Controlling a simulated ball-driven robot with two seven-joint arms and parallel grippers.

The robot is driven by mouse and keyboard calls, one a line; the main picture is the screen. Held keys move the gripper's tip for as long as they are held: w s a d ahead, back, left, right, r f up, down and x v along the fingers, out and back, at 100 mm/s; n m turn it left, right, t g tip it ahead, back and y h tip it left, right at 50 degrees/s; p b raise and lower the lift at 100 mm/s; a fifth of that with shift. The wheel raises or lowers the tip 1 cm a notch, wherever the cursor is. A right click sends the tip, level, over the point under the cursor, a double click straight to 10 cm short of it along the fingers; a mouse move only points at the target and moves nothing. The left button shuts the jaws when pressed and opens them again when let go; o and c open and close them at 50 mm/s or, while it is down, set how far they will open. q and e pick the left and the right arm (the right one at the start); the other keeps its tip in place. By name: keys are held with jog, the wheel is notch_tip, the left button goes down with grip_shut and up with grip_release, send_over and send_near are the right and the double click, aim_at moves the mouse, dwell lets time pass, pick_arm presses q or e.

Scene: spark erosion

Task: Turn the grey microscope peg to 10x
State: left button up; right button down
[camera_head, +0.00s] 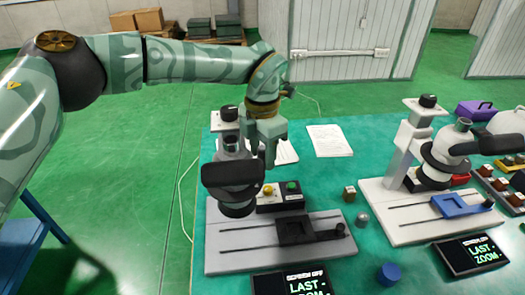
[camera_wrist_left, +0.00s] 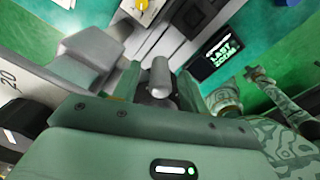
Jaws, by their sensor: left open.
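The left microscope (camera_head: 232,165) stands on a grey base plate with a dark sliding stage. It has a black-capped column and a dark viewing head. My left gripper (camera_head: 264,152) points down just right of the column, beside the microscope's upper body, and partly hides it. In the left wrist view a grey rounded peg (camera_wrist_left: 160,76) stands in front of the open gripper (camera_wrist_left: 158,92), roughly between its fingers. Its lower end is hidden, and contact cannot be made out. A "20" marking (camera_wrist_left: 9,80) shows at the far left edge there. My right gripper is not visible.
A second microscope (camera_head: 437,155) stands at the right. A button box (camera_head: 281,194) sits behind the left stage (camera_head: 297,231). Screens (camera_head: 291,284) reading "LAST ZOOM" lie in front. A blue cylinder (camera_head: 389,274), small knobs and paper (camera_head: 329,140) lie on the green table.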

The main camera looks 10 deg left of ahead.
aim_at(263, 147)
pick_arm(q)
notch_tip(263, 147, up, 16)
jog(key=p, duration=0.3)
